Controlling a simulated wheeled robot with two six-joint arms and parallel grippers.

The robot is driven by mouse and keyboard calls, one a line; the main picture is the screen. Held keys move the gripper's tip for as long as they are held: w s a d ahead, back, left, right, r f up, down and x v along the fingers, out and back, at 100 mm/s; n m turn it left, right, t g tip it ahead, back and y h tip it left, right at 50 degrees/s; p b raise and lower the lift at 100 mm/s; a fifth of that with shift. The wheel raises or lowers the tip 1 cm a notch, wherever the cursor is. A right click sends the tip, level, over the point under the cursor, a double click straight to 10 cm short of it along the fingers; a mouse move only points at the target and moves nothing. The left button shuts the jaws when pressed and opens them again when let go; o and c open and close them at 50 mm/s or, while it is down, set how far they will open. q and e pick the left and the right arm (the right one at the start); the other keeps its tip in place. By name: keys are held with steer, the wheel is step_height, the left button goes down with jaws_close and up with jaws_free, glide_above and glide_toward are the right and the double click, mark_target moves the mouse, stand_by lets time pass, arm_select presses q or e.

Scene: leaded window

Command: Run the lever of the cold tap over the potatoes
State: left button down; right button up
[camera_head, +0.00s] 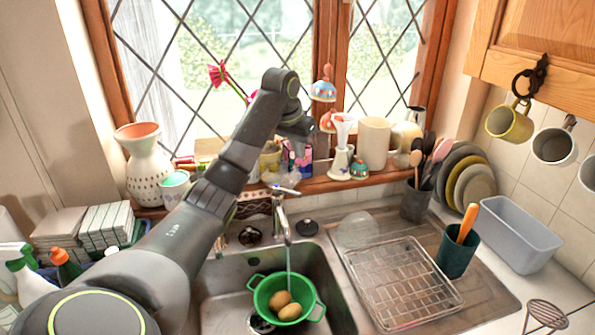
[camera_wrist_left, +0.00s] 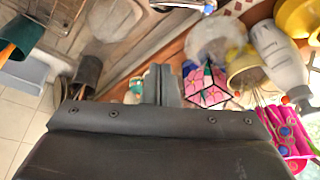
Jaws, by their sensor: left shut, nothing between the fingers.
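The cold tap (camera_head: 281,218) stands at the back of the sink, its lever (camera_head: 286,190) at the top. A thin pale stream of water (camera_head: 289,262) falls from its spout. Below it a green colander (camera_head: 262,300) holds potatoes (camera_head: 289,312) in the sink. My left arm reaches across the left of the head view. My left gripper (camera_head: 301,145) is above and behind the tap, near the window sill, apart from the lever. In the left wrist view its fingers (camera_wrist_left: 162,85) are shut and empty. Part of the tap (camera_wrist_left: 185,4) shows at that view's top edge. My right gripper is out of view.
The sill behind the tap is crowded with a white vase (camera_head: 147,170), a cream candle (camera_head: 373,143) and small ornaments. A wire drying rack (camera_head: 403,282) lies right of the sink. A utensil pot (camera_head: 415,200) and plates (camera_head: 473,188) stand behind it. Mugs hang at upper right.

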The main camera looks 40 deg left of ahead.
arm_select(q)
step_height(320, 180, down, 10)
steer(key=p, duration=0.6)
steer(key=shift+s, duration=0.25)
steer(key=shift+f, duration=0.1)
